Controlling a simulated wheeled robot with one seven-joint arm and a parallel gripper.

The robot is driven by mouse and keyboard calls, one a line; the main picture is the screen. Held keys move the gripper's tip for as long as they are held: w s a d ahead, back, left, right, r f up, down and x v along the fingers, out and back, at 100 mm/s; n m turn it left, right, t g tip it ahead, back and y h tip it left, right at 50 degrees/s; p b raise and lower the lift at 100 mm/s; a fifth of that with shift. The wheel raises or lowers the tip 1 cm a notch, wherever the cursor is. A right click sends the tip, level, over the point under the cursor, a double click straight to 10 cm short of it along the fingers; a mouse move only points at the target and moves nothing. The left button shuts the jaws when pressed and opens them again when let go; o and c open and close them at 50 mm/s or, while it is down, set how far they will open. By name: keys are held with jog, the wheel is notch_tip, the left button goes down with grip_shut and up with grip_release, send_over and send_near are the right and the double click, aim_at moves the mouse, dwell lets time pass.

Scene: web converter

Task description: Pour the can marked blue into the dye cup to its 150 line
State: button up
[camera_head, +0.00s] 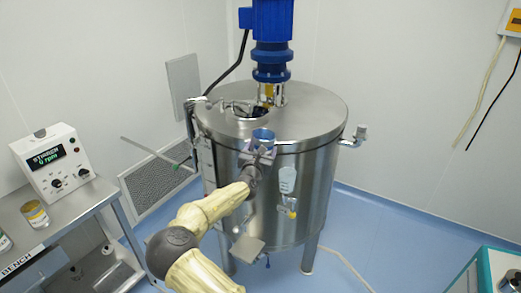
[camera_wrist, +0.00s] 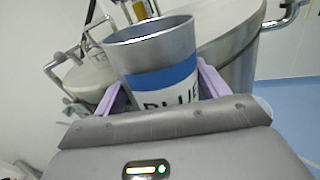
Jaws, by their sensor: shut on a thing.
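The can marked blue (camera_wrist: 150,55) is grey metal with a blue band and a white label reading "BLUE". My gripper (camera_wrist: 158,100) is shut on it, with lilac fingers on both sides. In the head view the can (camera_head: 263,135) is in my gripper (camera_head: 257,152), in front of the tank's lid edge. It looks nearly upright, and its contents cannot be seen. A small clear, marked cup (camera_head: 287,179), which looks like the dye cup, is on the tank's front, lower and to the right of the can, apart from it. Its lines are too small to read.
The steel tank (camera_head: 310,190) carries a blue motor (camera_head: 272,30) above its lid. A side pipe (camera_head: 354,137) sticks out right. At left, the bench (camera_head: 75,215) holds a stirrer box (camera_head: 53,160) reading 0 rpm and a yellow-banded jar (camera_head: 35,214). The floor at right is mostly clear.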

jog(key=shift+s+d+f+m, duration=0.1)
jog(key=shift+d+f+m, duration=0.15)
jog(key=shift+f+m, duration=0.35)
jog(key=shift+s+d+f+m, duration=0.1)
jog(key=shift+d+f+m, duration=0.2)
jog(key=shift+m, duration=0.5)
dwell(0.8)
jog(key=shift+w+f, duration=0.15)
jog(key=shift+f, duration=0.1)
jog(key=shift+d+f+m, duration=0.1)
jog(key=shift+d+m, duration=0.15)
jog(key=shift+m, duration=0.05)
jog(key=shift+a+f, duration=0.15)
jog(key=shift+a, duration=0.05)
jog(key=shift+s, duration=0.2)
jog(key=shift+d+m, duration=0.1)
jog(key=shift+m, duration=0.2)
jog(key=shift+d+f+m, duration=0.4)
jog(key=shift+f+m, duration=0.25)
jog(key=shift+m, duration=0.05)
dwell(0.5)
